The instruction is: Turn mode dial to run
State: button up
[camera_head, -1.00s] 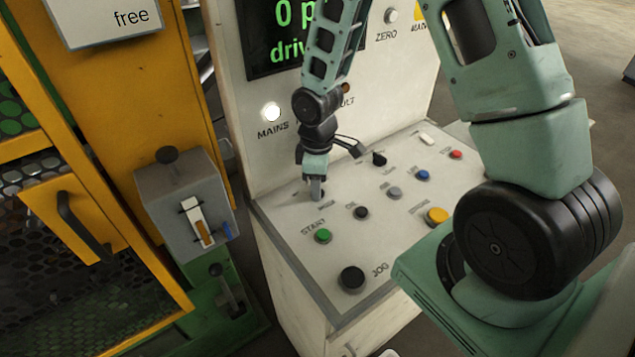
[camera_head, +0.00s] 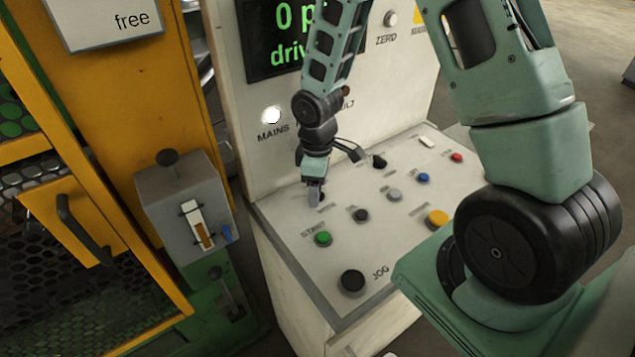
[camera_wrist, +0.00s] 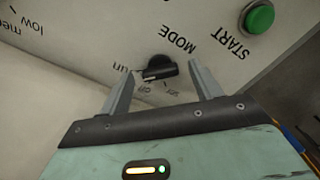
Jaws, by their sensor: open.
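The mode dial (camera_wrist: 160,68) is a black knob on the pale panel in the wrist view. The word MODE is printed beside it, "run" to its left, and "off" and "set" below it in the picture. Which label its pointer faces is hard to tell. My gripper (camera_wrist: 163,76) is open, with one finger on each side of the dial in the picture. Whether either finger touches it cannot be told. In the head view my gripper (camera_head: 314,196) is low over the panel's left part and hides the dial.
The green START button (camera_head: 323,239) is close to my gripper. The black JOG knob (camera_head: 352,281), a yellow button (camera_head: 437,218) and several small buttons share the panel. The upright display face (camera_head: 262,95) rises behind. A grey lever box (camera_head: 187,210) stands left.

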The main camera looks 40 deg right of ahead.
jog(key=shift+r, duration=0.1)
notch_tip(320, 180, up, 17)
jog(key=shift+r+b, duration=0.15)
jog(key=shift+b, duration=0.15)
dwell(0.5)
jog(key=s+a+f+m+b, duration=0.1)
jog(key=s+a, duration=1.7)
jog(key=s, duration=0.2)
jog(key=shift+s+f+y, duration=0.25)
jog(key=shift+f+y, duration=0.05)
jog(key=shift+c, duration=0.3)
dwell(0.5)
